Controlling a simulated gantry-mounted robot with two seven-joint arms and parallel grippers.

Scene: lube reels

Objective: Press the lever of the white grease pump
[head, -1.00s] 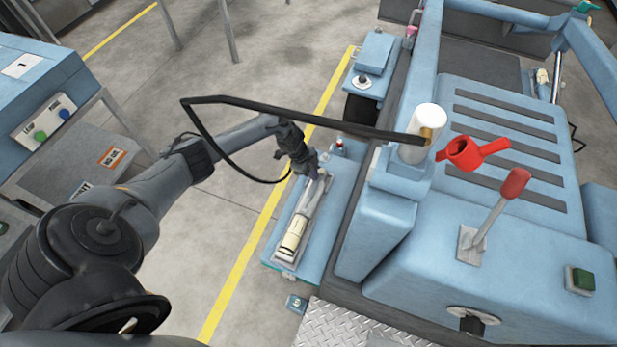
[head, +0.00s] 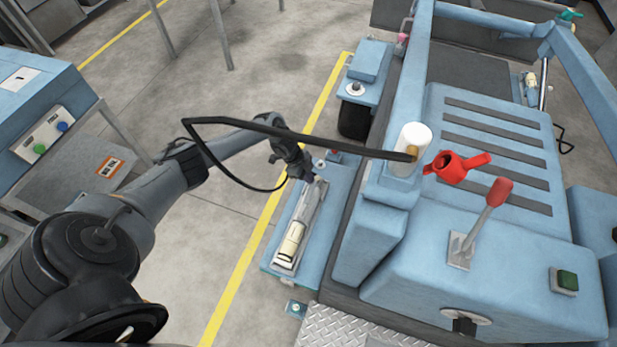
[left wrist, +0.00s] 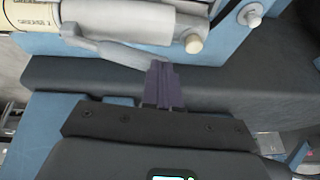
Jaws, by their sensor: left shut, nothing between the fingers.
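The white grease pump (head: 293,243) lies lengthwise on the narrow blue shelf beside the machine, its cream cylinder toward the near end. In the left wrist view, its labelled cylinder (left wrist: 68,15) and grey head lie at the top. A grey curved lever (left wrist: 115,50) runs along its side. My left gripper (head: 306,176) is at the pump's far end, its fingers shut and empty. In the left wrist view the dark purple fingertips (left wrist: 161,70) are at the lever's free end. I cannot tell whether they touch it. My right gripper is not in view.
A white upright canister (head: 411,148) stands on the blue machine, with a black hose (head: 290,133) crossing above my left arm. A red-knobbed lever (head: 490,207) and a red handle (head: 457,166) are to the right. The floor left of the shelf is clear.

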